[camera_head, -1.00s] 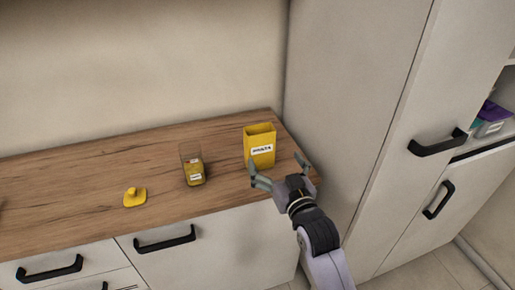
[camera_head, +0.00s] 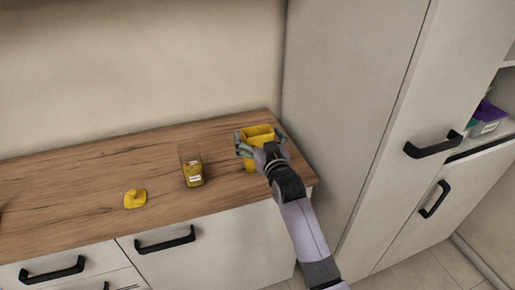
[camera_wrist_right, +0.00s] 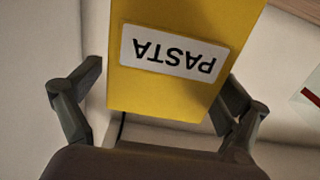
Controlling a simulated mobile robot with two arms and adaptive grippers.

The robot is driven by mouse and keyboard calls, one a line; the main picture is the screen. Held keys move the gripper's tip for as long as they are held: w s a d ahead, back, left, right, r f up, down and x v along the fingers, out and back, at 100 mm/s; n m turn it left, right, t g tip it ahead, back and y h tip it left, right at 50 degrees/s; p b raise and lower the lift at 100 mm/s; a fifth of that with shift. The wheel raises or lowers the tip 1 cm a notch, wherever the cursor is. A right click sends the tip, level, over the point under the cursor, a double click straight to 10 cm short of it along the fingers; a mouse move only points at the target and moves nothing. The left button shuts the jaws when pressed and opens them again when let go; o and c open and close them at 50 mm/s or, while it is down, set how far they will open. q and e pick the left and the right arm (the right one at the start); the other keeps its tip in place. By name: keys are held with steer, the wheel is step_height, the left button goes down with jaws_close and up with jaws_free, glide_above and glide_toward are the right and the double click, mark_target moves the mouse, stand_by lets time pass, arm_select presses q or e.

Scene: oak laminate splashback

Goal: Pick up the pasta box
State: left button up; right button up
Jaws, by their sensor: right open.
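The pasta box (camera_head: 258,132) is yellow, upright and open-topped, near the right end of the wooden counter. In the right wrist view the pasta box (camera_wrist_right: 140,85) fills the middle, its white label reading PASTA upside down. My right gripper (camera_head: 260,141) is open, with one finger at each side of the box. In the wrist view a narrow gap shows at the left finger; whether the right finger touches is unclear. The gripper hides most of the box's front in the head view. My left gripper is not in view.
A clear container (camera_head: 192,168) with yellow contents stands left of the box. A small yellow lid-like piece (camera_head: 134,199) lies further left. The counter (camera_head: 75,190) is otherwise mostly clear. A tall cabinet (camera_head: 350,100) rises just right of the counter.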

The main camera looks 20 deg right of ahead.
steer(key=shift+s, duration=0.1)
steer(key=shift+c, duration=0.6)
steer(key=c, duration=1.6)
steer(key=shift+r, duration=0.1)
steer(key=shift+c, duration=0.3)
steer(key=shift+r, duration=0.1)
